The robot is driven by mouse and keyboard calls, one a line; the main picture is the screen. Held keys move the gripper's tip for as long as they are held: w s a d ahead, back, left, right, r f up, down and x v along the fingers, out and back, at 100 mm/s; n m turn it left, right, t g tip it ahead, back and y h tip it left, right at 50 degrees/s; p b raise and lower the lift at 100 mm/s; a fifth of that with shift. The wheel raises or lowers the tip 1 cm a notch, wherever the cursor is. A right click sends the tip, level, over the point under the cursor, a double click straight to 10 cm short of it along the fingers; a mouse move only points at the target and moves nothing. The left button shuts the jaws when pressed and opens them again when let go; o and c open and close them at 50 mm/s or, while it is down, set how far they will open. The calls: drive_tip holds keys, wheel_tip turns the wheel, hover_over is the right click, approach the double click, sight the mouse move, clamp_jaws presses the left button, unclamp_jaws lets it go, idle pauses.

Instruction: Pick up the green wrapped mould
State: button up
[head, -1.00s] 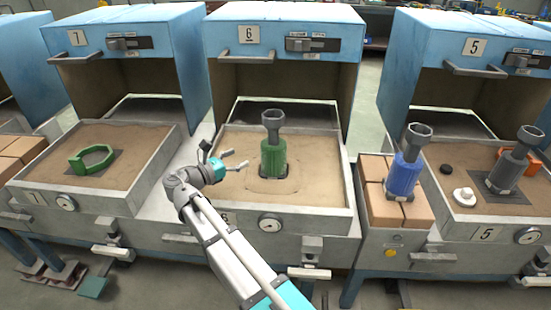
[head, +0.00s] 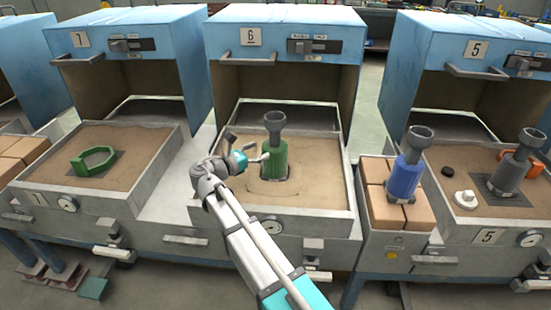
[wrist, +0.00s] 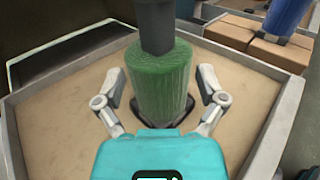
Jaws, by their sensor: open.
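The green wrapped mould (head: 273,160) stands upright in the sand tray of station 6, with a dark grey funnel-like neck (head: 274,124) on top. In the wrist view the green mould (wrist: 160,85) fills the middle, on a dark base plate. My gripper (head: 262,155) is at its left side in the head view. In the wrist view my gripper (wrist: 162,92) is open, with one finger on each side of the mould and a visible gap on both sides. Whether either finger touches it on the far side is hidden.
The tray of station 6 (head: 300,222) has raised metal walls, with a blue oven hood (head: 285,20) behind. To the right stand a blue mould (head: 405,175) on bricks and a grey mould (head: 510,170) in tray 5. A green ring clamp (head: 93,161) lies in the left tray.

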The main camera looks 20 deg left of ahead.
sight(271, 144)
drive_tip(key=shift+x, duration=0.8)
drive_tip(key=shift+x, duration=2.6)
drive_tip(key=shift+w+a, duration=0.1)
clamp_jaws()
